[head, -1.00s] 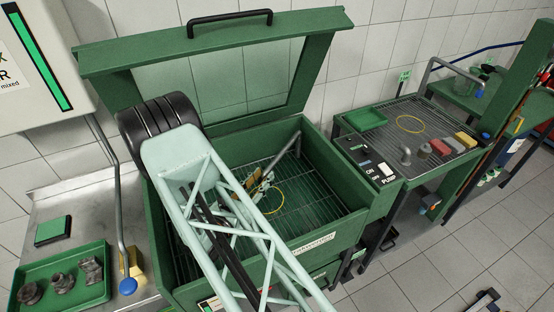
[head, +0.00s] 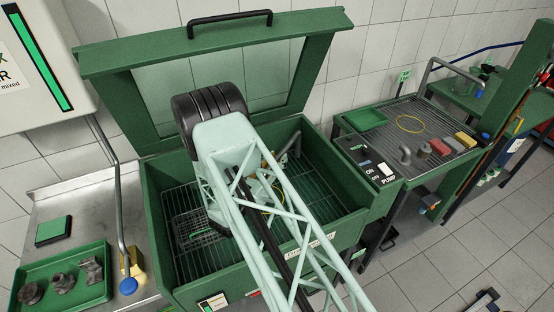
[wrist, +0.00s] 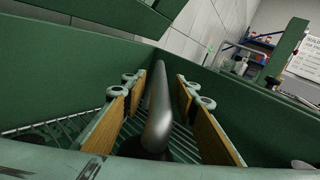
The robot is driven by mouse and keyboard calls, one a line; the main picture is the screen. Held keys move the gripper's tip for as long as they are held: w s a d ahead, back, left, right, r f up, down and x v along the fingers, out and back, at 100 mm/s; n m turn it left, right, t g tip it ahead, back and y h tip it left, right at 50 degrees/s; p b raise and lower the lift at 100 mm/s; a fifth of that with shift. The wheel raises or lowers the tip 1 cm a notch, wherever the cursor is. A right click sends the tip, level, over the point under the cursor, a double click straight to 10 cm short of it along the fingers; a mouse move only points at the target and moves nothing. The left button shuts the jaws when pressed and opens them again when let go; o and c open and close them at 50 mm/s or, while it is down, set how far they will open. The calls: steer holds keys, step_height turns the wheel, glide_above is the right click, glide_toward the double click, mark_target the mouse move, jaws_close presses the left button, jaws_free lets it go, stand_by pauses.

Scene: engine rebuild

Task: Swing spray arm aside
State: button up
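The spray arm (wrist: 157,115) is a grey tube in the middle of the wrist view. It runs away from the camera inside the green wash tub. My gripper (wrist: 159,92) is open, with one tan-padded finger on each side of the tube. Gaps show between the tube and both pads, so it is around the tube without gripping it. In the head view, a short piece of grey tube (head: 296,144) shows near the tub's back right corner. My arm hides most of the gripper there.
The tub (head: 158,235) has its lid (head: 110,62) raised behind it. A wire basket (head: 192,236) lies at the tub's left. A bench with a green tray (head: 363,119) and small parts stands right. A tray of metal parts (head: 85,294) and a blue-knobbed lever (head: 128,286) are left.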

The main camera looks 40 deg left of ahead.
steer(key=shift+w, duration=0.2)
jaws_close()
